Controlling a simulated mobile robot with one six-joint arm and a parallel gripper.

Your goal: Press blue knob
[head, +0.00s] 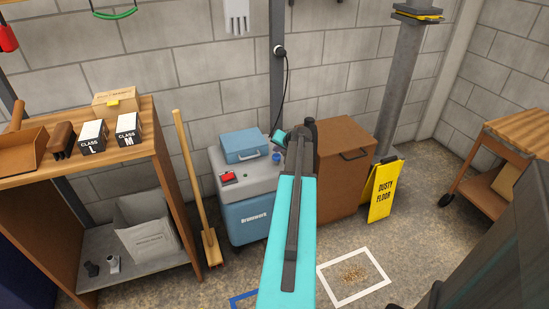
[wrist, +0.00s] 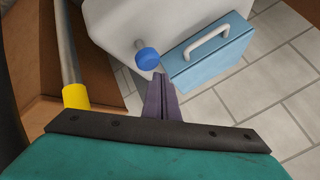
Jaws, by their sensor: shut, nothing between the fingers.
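The blue knob (wrist: 147,58) is a round cap on a short stem on the pale grey machine top in the wrist view. In the head view the knob (head: 276,156) sits on the grey top of the machine (head: 262,181), right of a blue case. My gripper (wrist: 160,77) is shut and empty, its dark fingers together. In the wrist view its tips lie just below and right of the knob, with a small gap in the picture; I cannot tell the depth between them. In the head view the fingers are not clearly visible behind my arm.
A light blue case (head: 245,145) with a handle lies close beside the knob on the machine. A red switch (head: 228,177) is at the front left. A brown cabinet (head: 340,175) stands right, a broom (head: 190,170) left. A yellow floor sign (head: 384,190) stands beyond the cabinet.

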